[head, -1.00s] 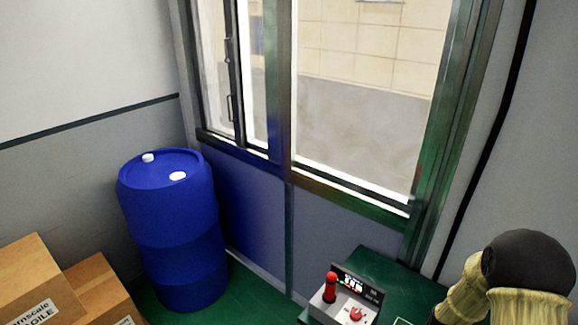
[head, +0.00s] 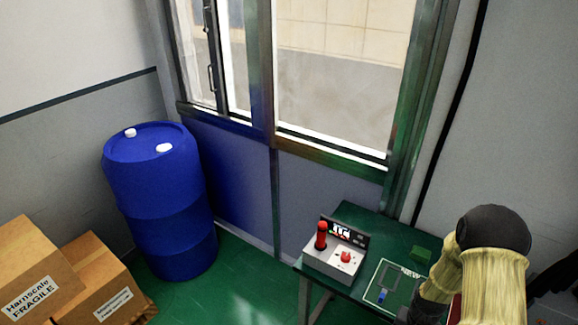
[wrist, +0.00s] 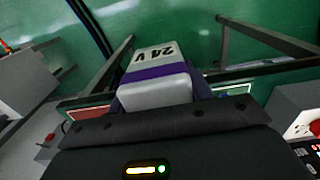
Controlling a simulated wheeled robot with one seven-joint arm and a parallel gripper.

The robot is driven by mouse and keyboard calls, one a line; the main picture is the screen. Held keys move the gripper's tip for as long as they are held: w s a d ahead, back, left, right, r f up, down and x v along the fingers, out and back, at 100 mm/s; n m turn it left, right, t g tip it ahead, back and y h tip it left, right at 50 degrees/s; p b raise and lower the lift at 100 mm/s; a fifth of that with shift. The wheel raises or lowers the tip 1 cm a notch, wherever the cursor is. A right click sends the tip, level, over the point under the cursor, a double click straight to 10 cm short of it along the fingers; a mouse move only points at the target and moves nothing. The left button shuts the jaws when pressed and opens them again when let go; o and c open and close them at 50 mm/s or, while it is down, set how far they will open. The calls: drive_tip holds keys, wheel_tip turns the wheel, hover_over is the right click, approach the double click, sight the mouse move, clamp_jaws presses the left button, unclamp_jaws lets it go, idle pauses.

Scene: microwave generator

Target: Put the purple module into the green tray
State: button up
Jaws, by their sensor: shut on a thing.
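The purple module (wrist: 158,72), a white block with a purple band and "24 V" on it, is held in my gripper (wrist: 160,97) in the wrist view. The dark jaws are shut on its sides. A green-faced edge (wrist: 237,89) right of the module in the wrist view may belong to the green tray, but I cannot tell for sure. A reddish-faced piece (wrist: 88,113) shows left of the module.
A blue barrel (head: 160,205) and cardboard boxes (head: 60,280) stand left.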

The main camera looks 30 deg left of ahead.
drive_tip(key=s+d+f, duration=0.2)
drive_tip(key=d+f, duration=0.6)
drive_tip(key=f, duration=0.4)
drive_tip(key=shift+s+d, duration=0.35)
drive_tip(key=shift+s, duration=0.05)
